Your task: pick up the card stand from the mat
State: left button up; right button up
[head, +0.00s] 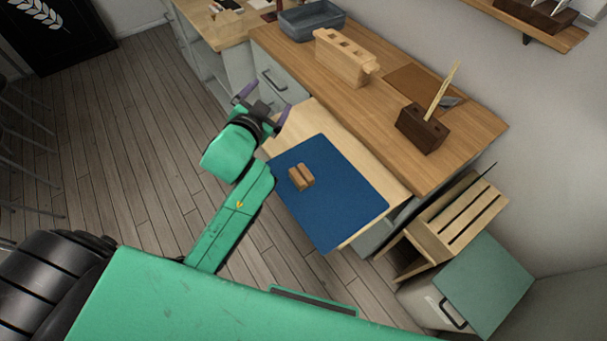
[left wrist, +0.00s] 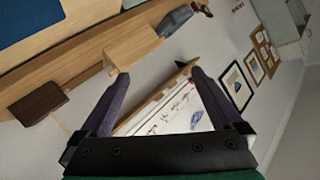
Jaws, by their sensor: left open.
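The card stand (head: 301,177) is a small brown wooden block with a slot across its top. It sits on the blue mat (head: 335,205), near the mat's left side, in the head view. My left gripper (head: 262,99) is open and empty, up and to the left of the mat, apart from the stand. In the left wrist view its two purple fingers (left wrist: 160,100) are spread with nothing between them. A corner of the blue mat (left wrist: 30,20) shows there at the top left; the card stand does not show in that view. My right gripper is not in view.
The mat lies on a light wooden surface beside a longer wooden counter (head: 390,135). On the counter stand a slotted wooden block (head: 343,58), a dark block with sticks (head: 422,128) and a grey basin (head: 310,20). A slatted wooden crate (head: 455,220) stands at the right.

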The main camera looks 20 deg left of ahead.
pick_arm(q)
jog(key=s+d+r+m+t+h, duration=0.2)
jog(key=d+r+m+t+h, duration=0.1)
jog(key=d+r+m+h, duration=1.6)
jog(key=s+d+f+m+g, duration=0.2)
jog(key=s+d+m+g, duration=0.65)
jog(key=m+g, duration=0.65)
jog(key=m+g+y, duration=0.3)
jog(key=m+y, duration=0.1)
jog(key=y, duration=1.5)
send_over(295, 177)
notch_tip(295, 177, down, 19)
notch_tip(295, 177, down, 13)
jog(key=p, duration=0.5)
jog(key=shift+f, duration=0.55)
